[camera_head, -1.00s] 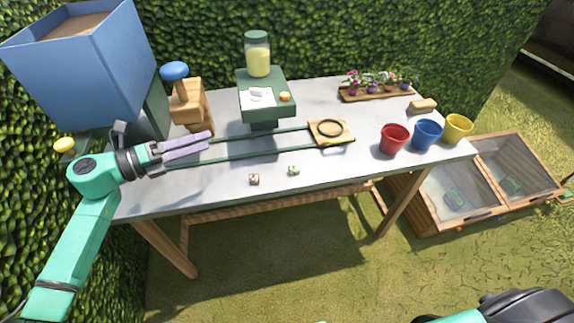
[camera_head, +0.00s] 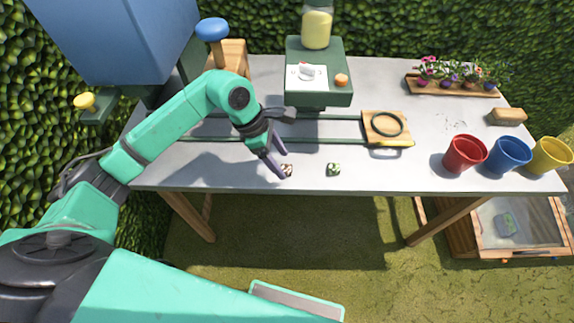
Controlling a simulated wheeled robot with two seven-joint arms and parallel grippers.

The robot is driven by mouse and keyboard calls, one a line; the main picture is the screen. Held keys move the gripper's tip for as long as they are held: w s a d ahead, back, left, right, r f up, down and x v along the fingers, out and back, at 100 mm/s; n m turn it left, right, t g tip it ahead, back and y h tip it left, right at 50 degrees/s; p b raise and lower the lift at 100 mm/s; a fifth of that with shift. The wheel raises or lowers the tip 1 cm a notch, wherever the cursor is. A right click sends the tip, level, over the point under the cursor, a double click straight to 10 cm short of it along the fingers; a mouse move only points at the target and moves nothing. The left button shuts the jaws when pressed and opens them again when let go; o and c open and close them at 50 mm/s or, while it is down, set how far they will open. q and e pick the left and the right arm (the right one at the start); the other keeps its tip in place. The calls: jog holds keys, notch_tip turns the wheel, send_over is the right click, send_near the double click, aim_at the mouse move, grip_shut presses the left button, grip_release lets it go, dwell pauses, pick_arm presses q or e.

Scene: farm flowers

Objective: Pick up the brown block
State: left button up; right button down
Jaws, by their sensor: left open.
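A small brown-and-white block (camera_head: 288,170) lies on the grey table (camera_head: 400,178) near its front edge. My left gripper (camera_head: 285,164) is open, its two purple fingers pointing down and right at this block. The fingertips are right at the block, one above it and one at its lower left in the picture. I cannot tell whether they touch it. A similar small green-and-white block (camera_head: 333,169) lies just to the right. A larger tan block (camera_head: 507,117) lies at the right end of the table. My right gripper is not in view.
Green rails run behind the small blocks to a wooden plate with a black ring (camera_head: 385,127). Red (camera_head: 465,154), blue (camera_head: 507,155) and yellow (camera_head: 550,155) cups stand at the right. A green stand with a jar (camera_head: 317,28) is at the back. The table between the plate and front edge is clear.

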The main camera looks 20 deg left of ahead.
aim_at(286, 170)
pick_arm(q)
jog(key=shift+x, duration=1.3)
grip_shut()
